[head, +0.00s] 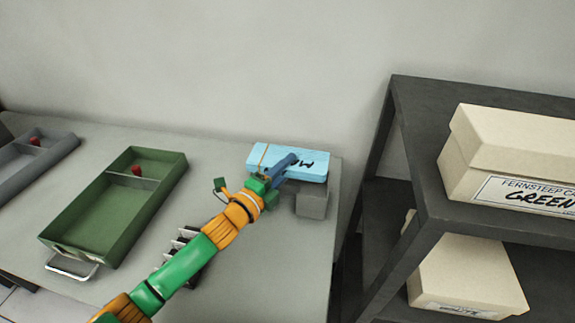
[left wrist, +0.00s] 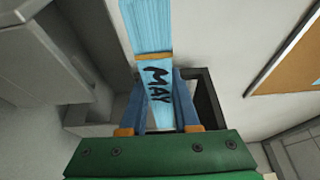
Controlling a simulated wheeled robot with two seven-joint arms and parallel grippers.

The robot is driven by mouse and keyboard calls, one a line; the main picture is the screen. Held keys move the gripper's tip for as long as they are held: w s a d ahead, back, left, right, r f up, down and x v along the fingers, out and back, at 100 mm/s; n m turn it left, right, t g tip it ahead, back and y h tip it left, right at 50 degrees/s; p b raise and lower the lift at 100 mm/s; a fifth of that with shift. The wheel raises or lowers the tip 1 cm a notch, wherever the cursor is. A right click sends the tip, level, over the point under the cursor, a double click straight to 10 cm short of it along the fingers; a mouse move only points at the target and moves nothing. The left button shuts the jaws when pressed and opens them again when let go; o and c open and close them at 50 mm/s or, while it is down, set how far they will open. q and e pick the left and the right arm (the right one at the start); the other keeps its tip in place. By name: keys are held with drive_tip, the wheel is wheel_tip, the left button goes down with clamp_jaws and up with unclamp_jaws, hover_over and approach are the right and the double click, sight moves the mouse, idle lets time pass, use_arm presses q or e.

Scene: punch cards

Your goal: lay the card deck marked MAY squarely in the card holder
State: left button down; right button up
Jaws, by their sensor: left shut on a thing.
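The light blue card deck (head: 292,158) is at the far right corner of the table. In the left wrist view the deck (left wrist: 155,75) shows the hand-lettered word MAY. My left gripper (head: 277,172), with blue fingers, is shut on the deck; its fingers (left wrist: 160,108) lie on either side of it. A grey block-like piece (head: 312,203), possibly the card holder, stands below the deck. In the left wrist view a dark-walled opening (left wrist: 207,100) shows beside the right finger. Whether the deck touches the grey piece cannot be told. My right gripper is not in view.
A green tray (head: 78,218) with a red piece lies left of my arm, a grey tray (head: 18,178) farther left. A dark slotted rack (head: 178,250) is partly hidden behind my arm. A dark shelf (head: 440,213) with cream boxes (head: 510,150) stands right of the table.

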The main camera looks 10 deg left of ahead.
use_arm(q)
drive_tip(key=shift+d, duration=0.1)
drive_tip(key=shift+f+b, duration=0.4)
drive_tip(key=shift+b, duration=0.05)
drive_tip(key=shift+f+b, duration=0.85)
drive_tip(key=shift+f, duration=0.2)
drive_tip(key=shift+f+b, duration=1.25)
drive_tip(key=shift+f, duration=0.2)
drive_tip(key=c, duration=0.6)
unclamp_jaws()
drive_tip(key=shift+o, duration=0.2)
